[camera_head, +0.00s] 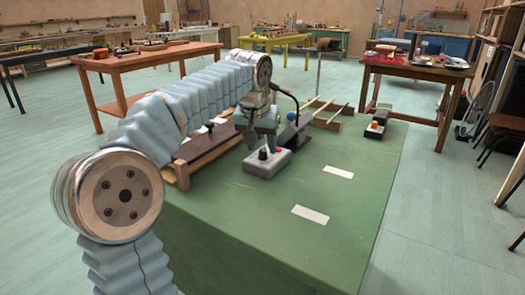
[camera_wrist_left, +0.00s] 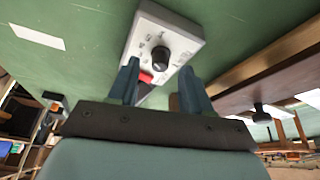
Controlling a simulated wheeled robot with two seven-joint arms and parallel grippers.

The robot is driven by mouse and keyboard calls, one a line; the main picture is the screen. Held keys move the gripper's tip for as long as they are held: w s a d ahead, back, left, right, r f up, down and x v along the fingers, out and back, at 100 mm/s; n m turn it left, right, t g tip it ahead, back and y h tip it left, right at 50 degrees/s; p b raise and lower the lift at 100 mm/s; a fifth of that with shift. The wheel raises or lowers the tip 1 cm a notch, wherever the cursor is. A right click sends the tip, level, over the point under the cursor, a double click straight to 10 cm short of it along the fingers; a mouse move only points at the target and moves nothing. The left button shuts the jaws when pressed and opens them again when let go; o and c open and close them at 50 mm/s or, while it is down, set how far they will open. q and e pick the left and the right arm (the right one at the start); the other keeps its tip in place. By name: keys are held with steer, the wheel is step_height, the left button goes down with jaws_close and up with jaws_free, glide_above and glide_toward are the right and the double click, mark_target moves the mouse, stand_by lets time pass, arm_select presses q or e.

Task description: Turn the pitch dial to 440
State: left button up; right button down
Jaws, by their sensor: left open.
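The pitch dial is a black round knob (camera_wrist_left: 160,58) on a light grey box (camera_wrist_left: 178,27) with small dark markings around it, too small to read. In the head view the box (camera_head: 267,165) sits on the green table, with the knob (camera_head: 263,154) on its top. My left gripper (camera_head: 264,147) is open just above the box. In the left wrist view its two blue-grey fingers (camera_wrist_left: 159,67) stand apart with the knob seen between and just past their tips; I see no contact. A red button (camera_wrist_left: 146,77) lies partly behind one finger. My right gripper is not in view.
A dark board in a wooden frame (camera_head: 206,145) lies left of the box, partly behind my arm. A wooden rack (camera_head: 326,113) and a small dark box with an orange knob (camera_head: 375,126) stand further back. White cards (camera_head: 311,214) lie on the clear green tabletop (camera_head: 270,220) in front.

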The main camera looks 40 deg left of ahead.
arm_select(q)
steer(key=shift+x, duration=0.95)
steer(key=shift+c, duration=0.5)
jaws_close()
steer(key=shift+r+n, duration=0.1)
steer(key=shift+n, duration=0.3)
steer(key=n+y+p, duration=0.1)
steer(key=n, duration=0.1)
steer(key=shift+d+n+g, duration=0.1)
steer(key=shift+n+g, duration=0.2)
steer(key=shift+n+g+y+p, duration=0.3)
steer(key=shift+n+y+p, duration=0.15)
steer(key=shift+n, duration=0.75)
